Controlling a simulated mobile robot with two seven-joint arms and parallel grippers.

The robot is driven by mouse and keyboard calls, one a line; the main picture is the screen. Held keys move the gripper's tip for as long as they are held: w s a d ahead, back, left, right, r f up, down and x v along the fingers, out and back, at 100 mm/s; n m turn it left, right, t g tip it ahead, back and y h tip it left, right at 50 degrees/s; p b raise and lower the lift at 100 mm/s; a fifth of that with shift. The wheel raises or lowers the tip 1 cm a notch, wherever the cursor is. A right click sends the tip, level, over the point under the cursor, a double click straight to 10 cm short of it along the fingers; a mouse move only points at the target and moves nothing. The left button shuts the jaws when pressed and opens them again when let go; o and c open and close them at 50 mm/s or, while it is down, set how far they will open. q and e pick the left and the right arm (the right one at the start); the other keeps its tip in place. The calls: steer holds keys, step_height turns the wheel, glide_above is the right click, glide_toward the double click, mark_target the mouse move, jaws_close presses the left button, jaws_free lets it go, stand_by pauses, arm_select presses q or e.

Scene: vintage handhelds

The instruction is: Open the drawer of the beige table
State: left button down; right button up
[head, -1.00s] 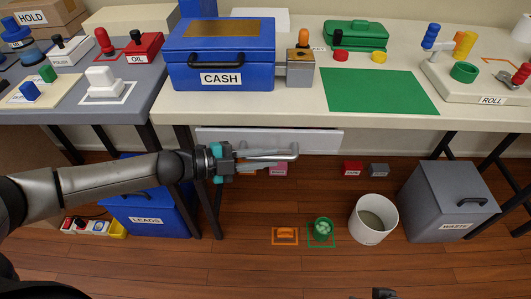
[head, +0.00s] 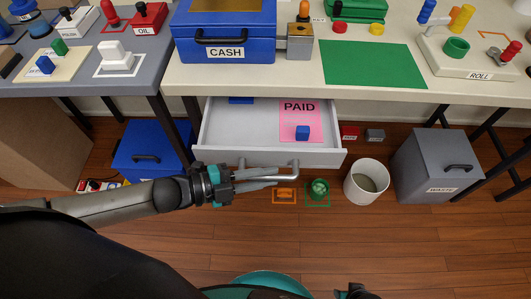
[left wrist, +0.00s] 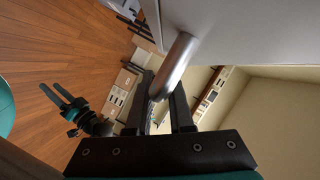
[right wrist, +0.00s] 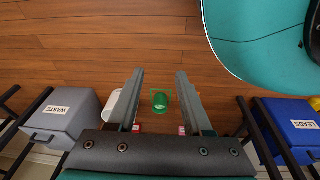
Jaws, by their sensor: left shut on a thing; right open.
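The beige table (head: 290,80) has a white drawer (head: 245,125) under its top, and the drawer stands open, pulled well out. Inside lie a pink sheet marked PAID (head: 301,112) with a blue block (head: 302,132) on it, and a blue thing (head: 241,99) at the back. The drawer's metal bar handle (head: 285,172) is on its front. My left gripper (head: 272,179) is shut on this handle; the left wrist view shows the bar (left wrist: 174,68) between its fingers. My right gripper (right wrist: 160,100) is open and empty, low above the floor; in the head view only its tip shows at the bottom.
On the tabletop are a blue CASH box (head: 226,45), a green mat (head: 373,65) and a ROLL stand (head: 470,75). On the floor are a blue LEADS bin (head: 148,150), a white bucket (head: 367,180) and a grey WASTE bin (head: 437,165).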

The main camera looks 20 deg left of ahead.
arm_select(q)
steer(key=s+d+p, duration=0.3)
steer(key=s+p, duration=0.2)
steer(key=s, duration=0.8)
steer(key=shift+d, duration=0.35)
steer(key=c, duration=0.8)
jaws_free()
steer(key=shift+w, duration=0.15)
arm_select(e)
steer(key=s+d+f, duration=0.1)
steer(key=s+d, duration=0.3)
steer(key=s, duration=0.4)
steer(key=shift+s+f, duration=0.2)
steer(key=shift+s, duration=0.05)
arm_select(q)
steer(key=shift+a, duration=0.1)
